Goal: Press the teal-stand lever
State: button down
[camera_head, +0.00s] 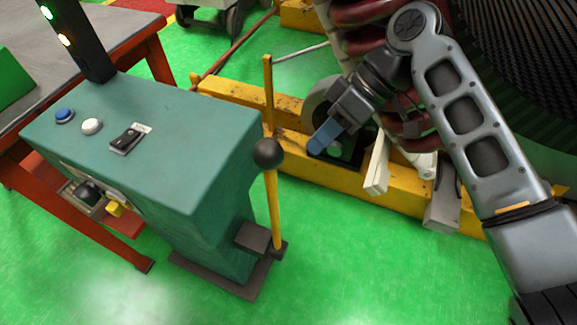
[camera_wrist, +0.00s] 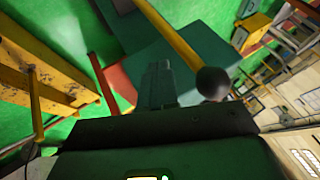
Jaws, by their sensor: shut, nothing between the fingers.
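The teal stand (camera_head: 160,150) is at left centre in the head view. Its lever (camera_head: 271,195) is a yellow rod with a black ball knob (camera_head: 268,152), standing nearly upright at the stand's right side. In the wrist view the rod (camera_wrist: 170,32) slants down to the knob (camera_wrist: 212,83), with the stand (camera_wrist: 155,62) behind. My gripper (camera_head: 318,143) is to the right of the knob in the head view, with a visible gap. Its fingers are shut and empty. In the wrist view the fingertips (camera_wrist: 157,72) are just left of the knob; depth between them is unclear.
The stand's top carries a blue button (camera_head: 65,116), a white button (camera_head: 91,126), a black switch (camera_head: 130,138) and a light tower (camera_head: 78,40). A grey table (camera_head: 125,28) with red legs is at left. Yellow beams (camera_head: 225,98) lie behind. Green floor (camera_head: 340,270) is clear in front.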

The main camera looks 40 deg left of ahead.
jog(key=x, duration=1)
dwell(0.3)
